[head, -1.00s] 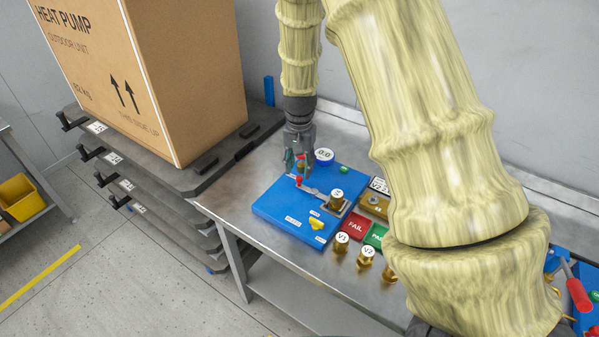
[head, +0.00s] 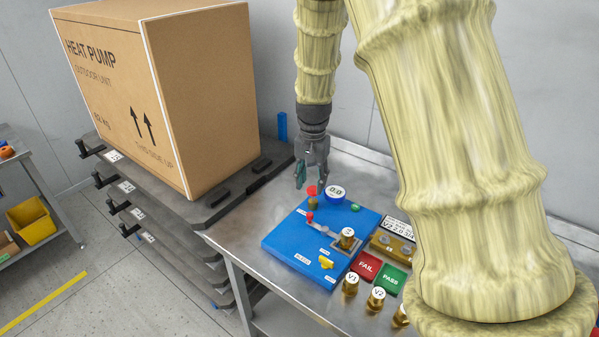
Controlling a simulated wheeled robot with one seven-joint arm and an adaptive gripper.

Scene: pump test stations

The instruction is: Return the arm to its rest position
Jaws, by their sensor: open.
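My gripper (head: 311,180) hangs pointing down, open and empty, just above the back of the blue test board (head: 285,243) on the metal table. The yellowish covered links of my arm (head: 440,130) fill the right side of the head view. A red-topped valve (head: 312,195) stands on the board just below the fingertips, apart from them as far as I can tell. The round gauge (head: 335,192) reading 0.0 is to its right.
Brass fittings (head: 376,299), a red FAIL pad (head: 366,268) and a green PASS pad (head: 391,279) lie right of the board. A yellow bin (head: 32,220) is far left.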

